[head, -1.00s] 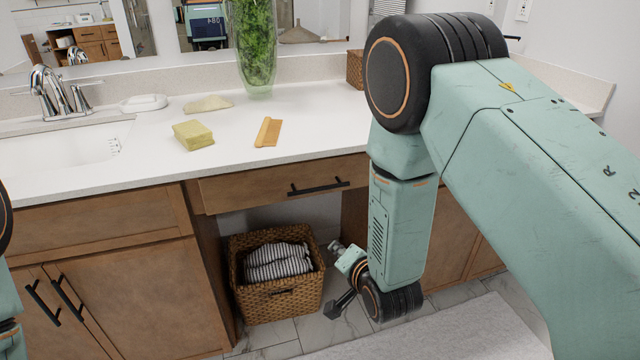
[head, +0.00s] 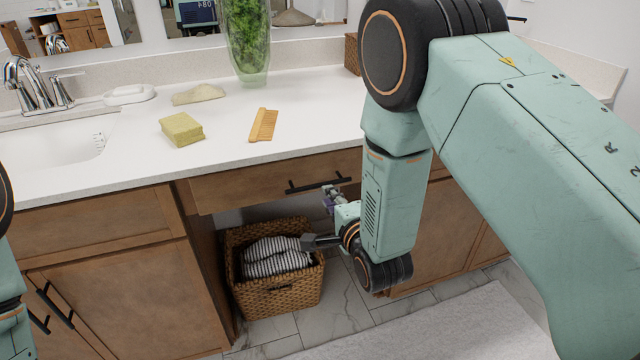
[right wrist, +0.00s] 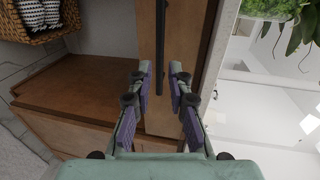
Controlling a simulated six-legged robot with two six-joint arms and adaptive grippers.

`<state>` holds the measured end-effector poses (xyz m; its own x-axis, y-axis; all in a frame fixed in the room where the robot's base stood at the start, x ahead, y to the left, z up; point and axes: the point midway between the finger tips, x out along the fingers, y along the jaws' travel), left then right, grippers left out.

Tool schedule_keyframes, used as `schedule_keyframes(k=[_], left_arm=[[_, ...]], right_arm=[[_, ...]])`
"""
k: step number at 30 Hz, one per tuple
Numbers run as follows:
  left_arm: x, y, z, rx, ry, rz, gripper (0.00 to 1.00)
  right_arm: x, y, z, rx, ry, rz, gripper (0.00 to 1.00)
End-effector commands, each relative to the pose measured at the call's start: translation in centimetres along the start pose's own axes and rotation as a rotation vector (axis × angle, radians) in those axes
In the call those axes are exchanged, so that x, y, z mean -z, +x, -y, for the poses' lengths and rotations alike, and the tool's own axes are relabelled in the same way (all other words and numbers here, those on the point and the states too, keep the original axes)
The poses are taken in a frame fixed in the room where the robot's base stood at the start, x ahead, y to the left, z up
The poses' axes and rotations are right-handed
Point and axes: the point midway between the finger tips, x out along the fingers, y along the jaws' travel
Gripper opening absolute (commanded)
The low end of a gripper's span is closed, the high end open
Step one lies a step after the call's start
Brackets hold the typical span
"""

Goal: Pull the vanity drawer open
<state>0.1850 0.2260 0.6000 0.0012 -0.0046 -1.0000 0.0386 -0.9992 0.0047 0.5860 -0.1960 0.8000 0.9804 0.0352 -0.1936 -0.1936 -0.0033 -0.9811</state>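The vanity drawer (head: 235,188) is shut, its wooden front flush under the white counter. Its black bar handle (head: 312,186) runs along the front; in the right wrist view the handle (right wrist: 161,45) appears upright in the picture. My right gripper (head: 331,199) is just below the handle's right part. In the right wrist view its two fingers (right wrist: 160,72) are apart, with the end of the handle showing between them. I see no grip on the handle, and the remaining depth is hard to judge. My left gripper is out of view; only part of that arm shows at the left edge.
A wicker basket (head: 255,298) with striped towels stands in the open space below the drawer. A rug (head: 440,330) lies in front.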

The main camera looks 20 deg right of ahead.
Motion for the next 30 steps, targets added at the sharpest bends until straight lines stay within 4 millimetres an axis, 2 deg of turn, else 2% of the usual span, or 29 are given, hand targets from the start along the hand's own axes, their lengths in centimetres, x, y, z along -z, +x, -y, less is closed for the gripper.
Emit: schedule_keyframes(k=[12,15,19,27,30], left_arm=[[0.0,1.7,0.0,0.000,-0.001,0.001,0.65],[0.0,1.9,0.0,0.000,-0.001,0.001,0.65],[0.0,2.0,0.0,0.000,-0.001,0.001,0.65],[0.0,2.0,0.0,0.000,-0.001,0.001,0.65],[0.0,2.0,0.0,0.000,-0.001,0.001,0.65]], right_arm=[[0.1,6.0,-0.1,0.002,0.000,-0.001,0.19],[0.1,7.0,-0.1,0.001,0.000,-0.001,0.19],[0.1,7.8,-0.1,-0.001,-0.001,-0.001,0.19],[0.1,7.9,0.0,-0.001,-0.001,-0.001,0.19],[0.1,7.9,0.0,-0.001,-0.001,-0.001,0.11]])
